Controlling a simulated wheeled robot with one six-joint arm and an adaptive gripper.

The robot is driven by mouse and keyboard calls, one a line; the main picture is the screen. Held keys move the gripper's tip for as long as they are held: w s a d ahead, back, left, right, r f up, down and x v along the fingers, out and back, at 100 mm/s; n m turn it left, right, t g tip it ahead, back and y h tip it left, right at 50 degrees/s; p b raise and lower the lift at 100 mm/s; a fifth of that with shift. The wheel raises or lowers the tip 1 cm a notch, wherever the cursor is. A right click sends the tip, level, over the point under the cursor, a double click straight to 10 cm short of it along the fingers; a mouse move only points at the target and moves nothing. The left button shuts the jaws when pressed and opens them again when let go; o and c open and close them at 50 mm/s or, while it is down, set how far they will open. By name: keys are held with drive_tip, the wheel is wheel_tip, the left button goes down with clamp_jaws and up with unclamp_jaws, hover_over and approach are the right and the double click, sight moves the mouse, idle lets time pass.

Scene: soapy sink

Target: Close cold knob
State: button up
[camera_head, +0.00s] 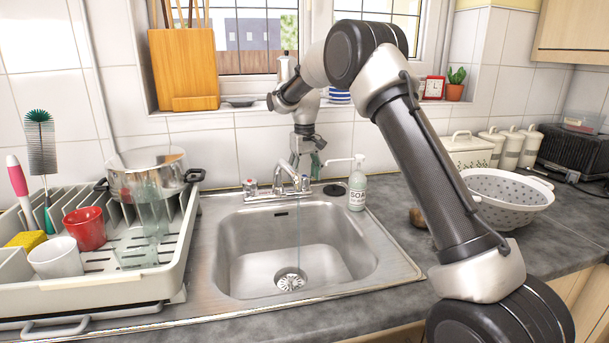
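The sink tap (286,178) stands at the back rim of the steel sink, with a thin stream of water (298,235) falling from its spout. It has a left knob (250,187) with a reddish mark and a right knob (305,184) that is small and partly hard to make out. My gripper (305,163) points down just above the right side of the tap, close to the right knob. I cannot tell whether it touches the knob. Its fingertips are too small to show clearly if they are apart.
A soap bottle (357,185) stands right of the tap, close to my gripper. A dish rack (90,286) with cups and a pot (147,173) fills the left. A white colander (507,197) sits on the right counter. The sink basin (245,255) holds no dishes.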

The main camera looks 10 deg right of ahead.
drive_tip(key=c, duration=1)
drive_tip(key=shift+m, duration=2.8)
drive_tip(key=o, duration=1.1)
drive_tip(key=shift+c, duration=0.2)
